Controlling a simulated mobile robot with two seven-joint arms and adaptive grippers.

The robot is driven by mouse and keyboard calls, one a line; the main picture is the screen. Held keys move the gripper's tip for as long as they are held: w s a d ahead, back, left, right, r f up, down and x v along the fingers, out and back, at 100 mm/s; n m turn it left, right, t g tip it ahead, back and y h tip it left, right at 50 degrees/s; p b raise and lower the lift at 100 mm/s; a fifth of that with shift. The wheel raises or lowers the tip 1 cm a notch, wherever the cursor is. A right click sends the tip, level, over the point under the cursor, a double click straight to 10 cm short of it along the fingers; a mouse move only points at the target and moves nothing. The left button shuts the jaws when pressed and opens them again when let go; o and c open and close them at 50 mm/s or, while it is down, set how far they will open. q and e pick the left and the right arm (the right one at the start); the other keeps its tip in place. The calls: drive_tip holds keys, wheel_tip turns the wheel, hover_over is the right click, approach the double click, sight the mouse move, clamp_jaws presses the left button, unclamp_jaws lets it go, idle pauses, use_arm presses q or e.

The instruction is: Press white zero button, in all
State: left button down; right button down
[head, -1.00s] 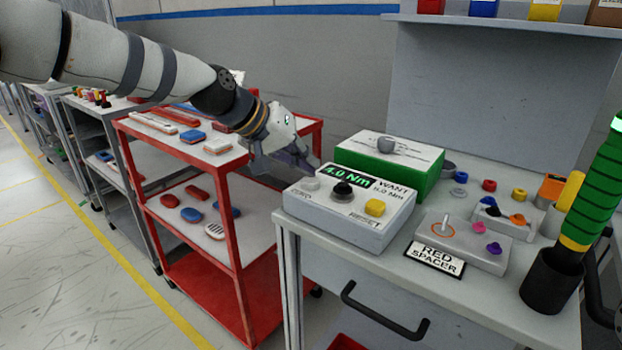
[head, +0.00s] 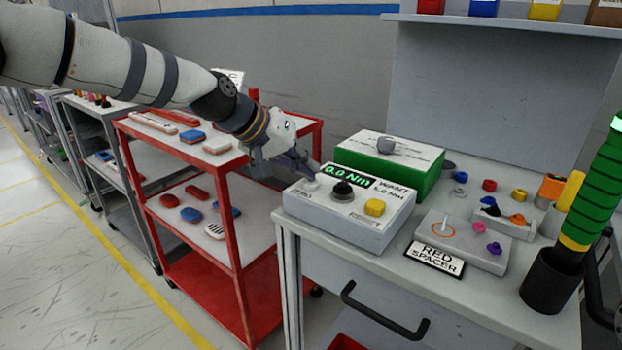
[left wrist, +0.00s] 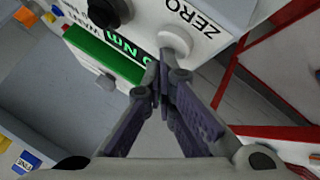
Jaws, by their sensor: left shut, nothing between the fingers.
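The white zero button (head: 312,186) sits at the left of the grey torque box (head: 335,222), beside a black knob (head: 342,190) and a yellow reset button (head: 375,207). The box's green display (head: 345,174) reads 0.0 Nm. My left gripper (head: 312,169) is shut and empty, its tips just behind the white button. In the left wrist view the white button (left wrist: 174,42) stands right by the fingertips (left wrist: 163,72), with the word ZERO beside it. I cannot tell whether they touch.
A green box with a white top (head: 390,158) stands behind the torque box. A spacer fixture (head: 465,240) and a black cup with a green-banded tool (head: 552,280) stand to the right. A red cart (head: 235,262) stands left of the bench.

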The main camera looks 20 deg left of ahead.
idle(0.3)
use_arm(q)
drive_tip(key=shift+r, duration=0.9)
use_arm(e)
drive_tip(key=shift+w+r, duration=0.35)
